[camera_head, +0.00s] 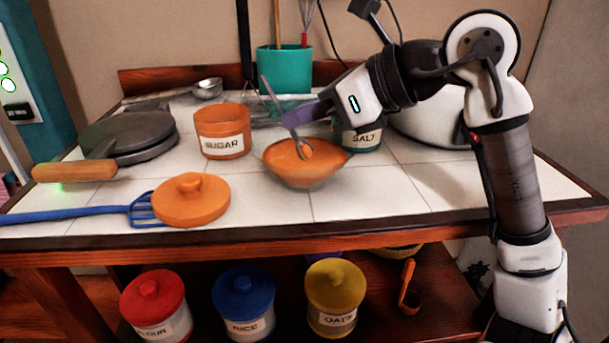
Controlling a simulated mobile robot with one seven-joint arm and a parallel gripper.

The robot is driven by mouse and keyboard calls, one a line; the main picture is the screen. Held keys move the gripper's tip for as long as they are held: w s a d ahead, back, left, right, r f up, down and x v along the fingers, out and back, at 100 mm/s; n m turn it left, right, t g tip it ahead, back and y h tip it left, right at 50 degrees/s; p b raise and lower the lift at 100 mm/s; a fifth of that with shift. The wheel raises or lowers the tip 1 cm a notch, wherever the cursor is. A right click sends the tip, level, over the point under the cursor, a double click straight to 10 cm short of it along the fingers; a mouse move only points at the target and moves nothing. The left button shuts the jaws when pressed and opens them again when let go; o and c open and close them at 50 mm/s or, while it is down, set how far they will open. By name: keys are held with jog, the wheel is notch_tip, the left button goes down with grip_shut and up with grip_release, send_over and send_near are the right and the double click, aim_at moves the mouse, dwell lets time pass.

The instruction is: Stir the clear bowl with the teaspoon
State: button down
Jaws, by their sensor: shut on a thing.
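The clear bowl (305,178) stands near the middle of the tiled counter and holds something orange. My gripper (294,116) is above the bowl's far side, reaching in from the right. It is shut on the teaspoon (296,136), a grey metal spoon held tilted. The spoon's handle sticks up to the left past the fingers, and its bowl end points down into the clear bowl, over or in the orange contents. I cannot tell how deep it is. The fingertips partly hide the spoon's handle.
An orange sugar canister (222,131) stands left of the bowl, and a salt jar (362,138) close behind it at right. An orange lid (190,199), blue spatula (75,214) and dark pan (129,135) lie left. A teal utensil holder (285,68) stands behind.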

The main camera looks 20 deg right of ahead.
jog(key=shift+r, duration=0.1)
dwell(0.4)
notch_tip(320, 180, up, 7)
jog(key=p, duration=0.5)
dwell(0.5)
notch_tip(320, 180, up, 4)
jog(key=p, duration=0.3)
dwell(1.1)
